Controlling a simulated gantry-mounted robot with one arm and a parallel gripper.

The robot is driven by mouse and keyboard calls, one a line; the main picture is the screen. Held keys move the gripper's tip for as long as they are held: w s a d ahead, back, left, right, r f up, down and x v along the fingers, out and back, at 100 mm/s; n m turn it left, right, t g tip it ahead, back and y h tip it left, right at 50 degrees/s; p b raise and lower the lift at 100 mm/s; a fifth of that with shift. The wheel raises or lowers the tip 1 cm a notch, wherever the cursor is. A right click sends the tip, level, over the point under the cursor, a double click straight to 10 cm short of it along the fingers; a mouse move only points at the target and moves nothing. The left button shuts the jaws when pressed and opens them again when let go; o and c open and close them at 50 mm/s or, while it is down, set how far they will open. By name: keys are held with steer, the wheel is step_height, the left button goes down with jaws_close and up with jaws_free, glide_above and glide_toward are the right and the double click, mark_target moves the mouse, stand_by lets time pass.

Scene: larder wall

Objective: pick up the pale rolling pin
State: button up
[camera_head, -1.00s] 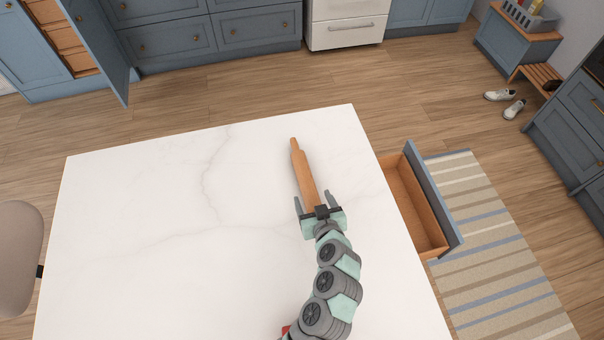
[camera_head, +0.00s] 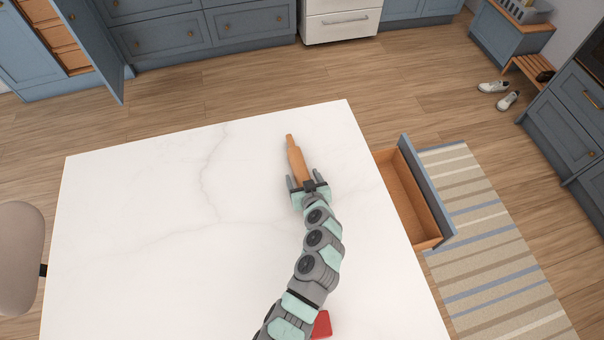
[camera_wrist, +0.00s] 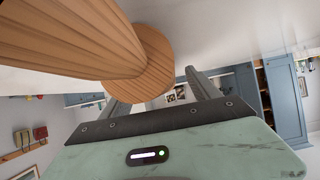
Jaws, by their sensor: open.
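The pale rolling pin (camera_head: 294,155) is wooden and lies on the white marbled table, its far end pointing away from me. In the head view my gripper (camera_head: 302,180) is open, with one finger on each side of the pin's near part. My gripper's palm and wrist hide the pin's near end there. In the wrist view the pin (camera_wrist: 75,42) looms large at upper left, its rounded end beside the open fingers of my gripper (camera_wrist: 158,92). It overlaps the left finger in that view. I cannot tell whether either finger touches it.
The white table (camera_head: 140,230) is mostly bare to the left. A red object (camera_head: 322,324) sits partly behind my arm. An open drawer (camera_head: 415,195) sticks out at the table's right side, above a striped rug (camera_head: 490,240). A chair (camera_head: 20,255) stands at left.

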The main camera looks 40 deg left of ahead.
steer(key=shift+w+a, duration=0.1)
jaws_close()
stand_by(0.8)
